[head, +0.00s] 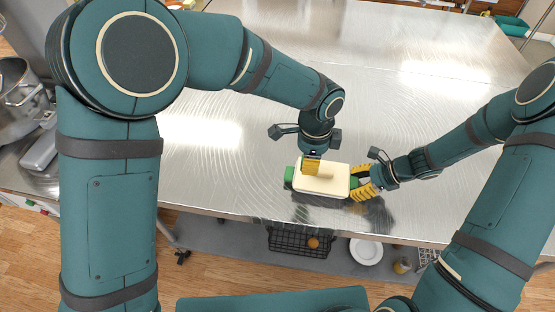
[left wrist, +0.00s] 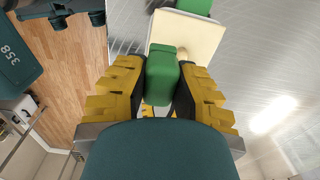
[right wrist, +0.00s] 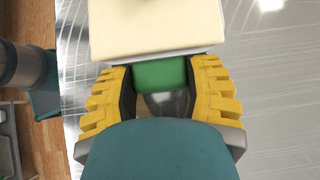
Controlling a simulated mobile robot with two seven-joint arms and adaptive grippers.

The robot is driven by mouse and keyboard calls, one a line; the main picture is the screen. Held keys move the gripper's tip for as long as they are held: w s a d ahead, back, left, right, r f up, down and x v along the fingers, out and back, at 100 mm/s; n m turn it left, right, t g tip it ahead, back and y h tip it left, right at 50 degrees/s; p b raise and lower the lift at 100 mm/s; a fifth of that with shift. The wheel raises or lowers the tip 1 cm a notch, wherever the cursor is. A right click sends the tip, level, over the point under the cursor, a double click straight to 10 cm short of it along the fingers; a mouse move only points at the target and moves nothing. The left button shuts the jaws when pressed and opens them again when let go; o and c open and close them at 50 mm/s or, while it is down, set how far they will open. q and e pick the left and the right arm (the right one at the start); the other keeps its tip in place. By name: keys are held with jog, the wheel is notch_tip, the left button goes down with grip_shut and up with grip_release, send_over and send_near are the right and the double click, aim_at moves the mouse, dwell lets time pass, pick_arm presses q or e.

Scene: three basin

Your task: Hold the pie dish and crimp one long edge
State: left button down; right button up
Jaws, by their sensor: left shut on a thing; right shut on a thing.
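The pie dish (head: 335,187), a pale cream slab-like block with a green grip at each end, is at the table's front edge. My right gripper (head: 362,183) is shut on its right green grip, which also shows in the right wrist view (right wrist: 160,75). My left gripper (head: 312,165) points down over the dish's far side. It is shut on a green block (left wrist: 161,78), seemingly a tool's handle, with a small tan tip (left wrist: 184,53) by the dish surface. Whether that tip touches is unclear. The dish's left green grip (head: 289,177) is free.
The shiny metal table (head: 400,120) is clear around and behind the dish. On the shelf below are a black wire basket (head: 300,242) and a white plate (head: 366,251). A metal mixer (head: 25,110) stands at the far left. A green bin (head: 511,26) is at the back right.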

pick_arm(q)
jog(key=shift+s+d+r+m, duration=0.2)
jog(key=shift+d+m, duration=0.1)
jog(key=shift+d, duration=0.15)
jog(key=shift+f, duration=0.1)
jog(key=shift+f, duration=0.6)
notch_tip(320, 180, down, 5)
jog(key=shift+r, duration=0.2)
jog(key=d, duration=0.2)
jog(key=s+d, duration=0.1)
jog(key=d, duration=0.1)
jog(key=shift+d+f, duration=0.15)
jog(key=shift+d, duration=0.1)
jog(key=shift+s+d, duration=0.25)
jog(key=shift+d, duration=0.4)
jog(key=s+d+r, duration=0.1)
jog(key=d+r, duration=0.2)
jog(key=r, duration=0.2)
jog(key=shift+d+r, duration=0.15)
jog(key=shift+d, duration=0.15)
